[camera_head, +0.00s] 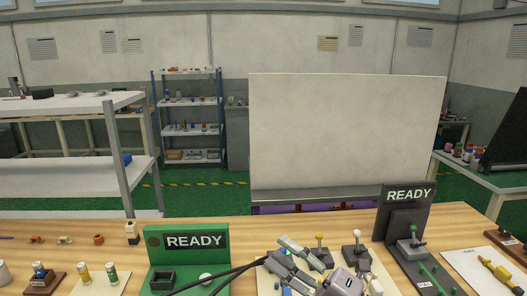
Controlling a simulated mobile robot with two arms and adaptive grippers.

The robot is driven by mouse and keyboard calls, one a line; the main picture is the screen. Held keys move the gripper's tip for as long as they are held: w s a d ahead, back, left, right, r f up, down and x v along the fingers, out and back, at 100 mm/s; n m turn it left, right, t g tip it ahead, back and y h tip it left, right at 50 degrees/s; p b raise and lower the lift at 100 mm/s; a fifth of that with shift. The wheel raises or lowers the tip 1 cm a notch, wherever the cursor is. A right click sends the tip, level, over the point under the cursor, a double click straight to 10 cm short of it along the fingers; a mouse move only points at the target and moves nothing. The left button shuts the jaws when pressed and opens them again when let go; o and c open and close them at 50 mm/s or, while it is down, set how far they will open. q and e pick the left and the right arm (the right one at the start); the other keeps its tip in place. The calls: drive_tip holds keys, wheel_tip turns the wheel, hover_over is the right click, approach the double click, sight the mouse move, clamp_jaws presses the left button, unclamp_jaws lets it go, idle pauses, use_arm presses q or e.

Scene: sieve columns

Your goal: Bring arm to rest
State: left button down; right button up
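My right gripper (279,250) is at the bottom centre of the head view, low over the front part of the wooden table (330,232). Its two grey fingers point up and left with a gap between them, and I see nothing held in the gap. Its light wrist part (345,282) is at the bottom edge. Whether the fingers touch the pale board below cannot be told. My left gripper is not in view.
A green READY station (190,242) stands left of the gripper, and a dark READY station (407,215) stands right. White-knob (356,236) and yellow-knob (320,239) levers stand close by. Small bottles (83,272) are at left, a yellow tool (500,272) at right.

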drive_tip(key=w+d+f+m+t+h, duration=0.1)
drive_tip(key=w+d+m+t+h, duration=0.1)
drive_tip(key=d+m+t+h, duration=0.75)
drive_tip(key=s+d+f+m+g+h, duration=0.3)
drive_tip(key=d+f+m+g+h, duration=0.15)
drive_tip(key=f+m, duration=0.3)
drive_tip(key=s+d+f+m+g+h, duration=0.25)
drive_tip(key=d+f+m+h, duration=0.2)
drive_tip(key=f+m, duration=0.35)
drive_tip(key=s+a+f+m+g, duration=0.1)
drive_tip(key=s+f+g, duration=0.6)
drive_tip(key=s, duration=0.4)
drive_tip(key=s+a+f+m+g, duration=0.1)
drive_tip(key=s+f+g, duration=0.4)
drive_tip(key=s+f, duration=0.5)
wheel_tip(320, 180, down, 24)
drive_tip(key=s+r, duration=0.1)
drive_tip(key=s+d+f+g, duration=0.2)
drive_tip(key=s+f, duration=1.5)
drive_tip(key=shift+s+d+f, duration=0.3)
drive_tip(key=shift+d+f, duration=0.05)
